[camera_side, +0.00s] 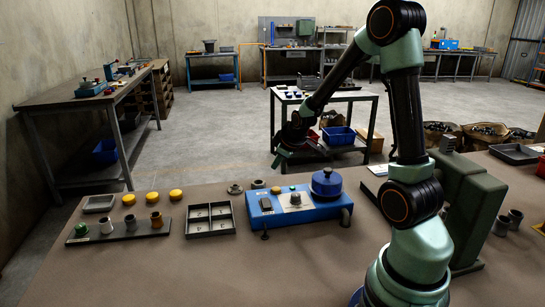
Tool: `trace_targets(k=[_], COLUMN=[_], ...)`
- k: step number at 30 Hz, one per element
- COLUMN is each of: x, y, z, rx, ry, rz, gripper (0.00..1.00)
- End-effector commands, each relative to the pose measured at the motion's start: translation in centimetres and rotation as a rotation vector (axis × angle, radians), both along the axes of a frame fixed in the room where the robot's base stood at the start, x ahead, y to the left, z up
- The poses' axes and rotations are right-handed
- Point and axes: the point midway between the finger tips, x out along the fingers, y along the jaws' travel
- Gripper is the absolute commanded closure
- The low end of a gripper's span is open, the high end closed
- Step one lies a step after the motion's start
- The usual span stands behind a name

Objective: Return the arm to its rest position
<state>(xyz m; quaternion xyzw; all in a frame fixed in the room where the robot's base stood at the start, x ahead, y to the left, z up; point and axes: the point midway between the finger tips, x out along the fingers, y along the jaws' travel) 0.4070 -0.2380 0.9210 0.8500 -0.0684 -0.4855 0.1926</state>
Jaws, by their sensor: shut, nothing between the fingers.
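My gripper (283,156) hangs in the air at the end of my raised arm, pointing down and to the left. It looks shut and holds nothing that I can see. In the picture it lies above the blue machine (268,221), with the dark side table behind it. My gripper is apart from the machine. The fingertips are small and dark here.
Left of the machine are a divided grey tray (211,234), a dark rack (118,236) with small cylinders, several yellow-topped pieces and a small grey tray (99,204). A green-grey machine (470,210) stands close to my arm on the right. The front of the bench is clear.

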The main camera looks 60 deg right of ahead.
Motion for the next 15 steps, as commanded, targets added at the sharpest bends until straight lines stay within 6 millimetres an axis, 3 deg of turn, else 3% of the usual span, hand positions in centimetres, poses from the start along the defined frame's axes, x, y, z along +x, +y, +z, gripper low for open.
trace_targets(k=[8, 15], x=[-0.8, -4.9], y=[8.5, 16.6], z=[5.8, 9.8], rx=[0.123, 0.259], ry=[-0.023, -0.011], rz=[-0.004, -0.028], gripper=[1.00, 1.00])
